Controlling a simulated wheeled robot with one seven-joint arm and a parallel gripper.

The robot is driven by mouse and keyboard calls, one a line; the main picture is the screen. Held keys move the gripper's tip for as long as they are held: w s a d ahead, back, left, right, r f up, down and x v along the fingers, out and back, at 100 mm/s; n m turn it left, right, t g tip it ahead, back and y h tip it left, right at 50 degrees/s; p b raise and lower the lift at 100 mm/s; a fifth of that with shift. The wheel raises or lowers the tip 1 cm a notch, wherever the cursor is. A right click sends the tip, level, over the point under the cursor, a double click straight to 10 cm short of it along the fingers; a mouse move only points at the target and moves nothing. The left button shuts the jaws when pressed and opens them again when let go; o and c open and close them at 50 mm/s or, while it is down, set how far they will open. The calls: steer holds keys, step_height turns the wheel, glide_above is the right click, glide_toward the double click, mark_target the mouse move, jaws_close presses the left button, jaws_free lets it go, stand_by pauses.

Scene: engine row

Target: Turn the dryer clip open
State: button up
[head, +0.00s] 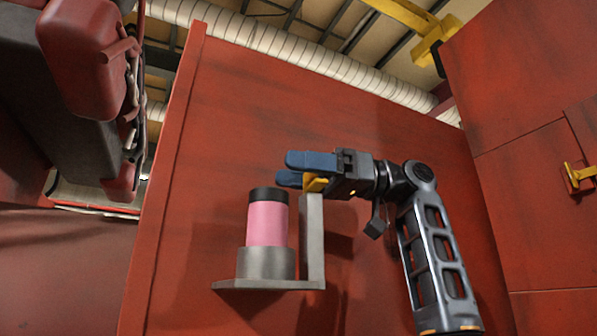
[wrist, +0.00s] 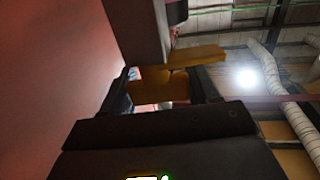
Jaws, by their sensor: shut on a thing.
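The dryer (head: 267,222) is a pink cylinder with a black cap, upright in a grey cup on a bracket (head: 313,245) fixed to a red wall. The yellow dryer clip (head: 315,184) sits at the top of the bracket's grey post, right of the cap. My gripper (head: 288,170), with blue fingers, comes from the right and is shut on the clip. In the wrist view the yellow clip (wrist: 160,88) lies between the two dark fingers, with a yellow bar reaching beyond them. The fingers partly hide the clip in the head view.
The red wall (head: 400,110) stands close behind the bracket. A small yellow handle (head: 580,174) is on the red panel at the right. A dark and red machine part (head: 85,65) hangs at the upper left. Ducts (head: 290,47) run overhead.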

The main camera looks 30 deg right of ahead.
steer(key=shift+s+n+g, duration=0.15)
steer(key=shift+n+g, duration=0.75)
steer(key=shift+g, duration=0.7)
steer(key=o, duration=1)
steer(key=shift+c, duration=0.2)
steer(key=shift+d, duration=0.1)
steer(key=d+b, duration=0.1)
steer(key=d, duration=0.6)
steer(key=shift+d+b, duration=0.3)
steer(key=shift+b, duration=0.05)
